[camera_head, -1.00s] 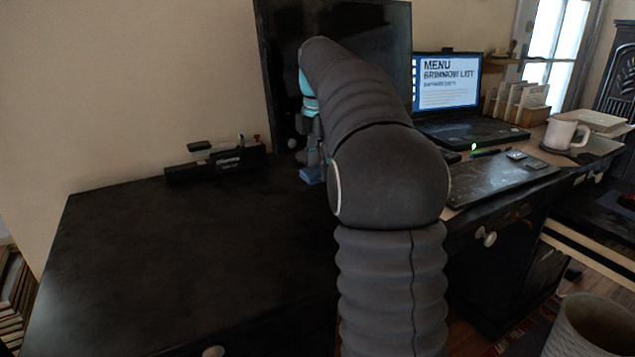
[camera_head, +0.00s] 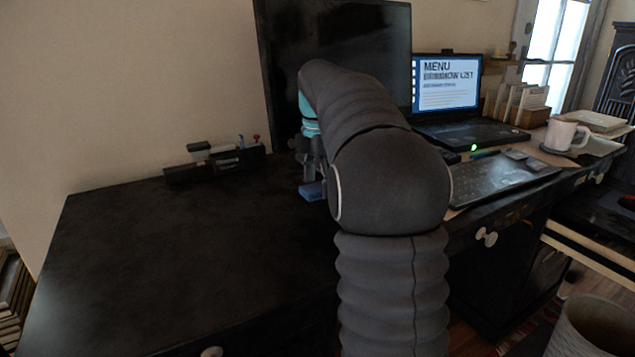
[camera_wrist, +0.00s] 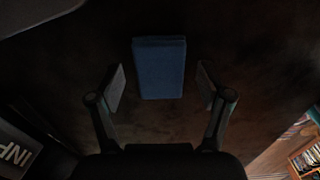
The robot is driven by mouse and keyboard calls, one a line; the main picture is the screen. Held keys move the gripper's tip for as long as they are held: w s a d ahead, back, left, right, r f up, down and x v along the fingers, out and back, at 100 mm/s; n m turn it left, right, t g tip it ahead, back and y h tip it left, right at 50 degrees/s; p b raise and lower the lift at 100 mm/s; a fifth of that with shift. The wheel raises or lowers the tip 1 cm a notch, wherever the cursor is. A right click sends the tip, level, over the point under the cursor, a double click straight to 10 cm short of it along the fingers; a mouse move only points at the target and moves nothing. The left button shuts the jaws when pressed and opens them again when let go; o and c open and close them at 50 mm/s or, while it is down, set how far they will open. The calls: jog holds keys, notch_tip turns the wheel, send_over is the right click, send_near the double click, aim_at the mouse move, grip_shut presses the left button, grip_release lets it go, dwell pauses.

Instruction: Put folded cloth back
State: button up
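The folded cloth is a small blue block-like bundle (camera_head: 312,191) on or just above the dark desk top (camera_head: 170,255), left of my arm in the head view. In the wrist view, the cloth (camera_wrist: 159,68) lies between my gripper's two fingers (camera_wrist: 160,87), with a gap on each side. The gripper is open and not touching it. In the head view, my gripper (camera_head: 314,160) is just above the cloth, and my arm hides part of both.
A laptop (camera_head: 447,85), keyboard (camera_head: 500,180) and mug (camera_head: 562,134) are to the right.

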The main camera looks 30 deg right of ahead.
aim_at(318, 187)
jog(key=shift+r, duration=0.1)
notch_tip(318, 187, up, 12)
jog(key=p, duration=0.2)
dwell(0.4)
jog(key=shift+c, duration=0.2)
dwell(0.8)
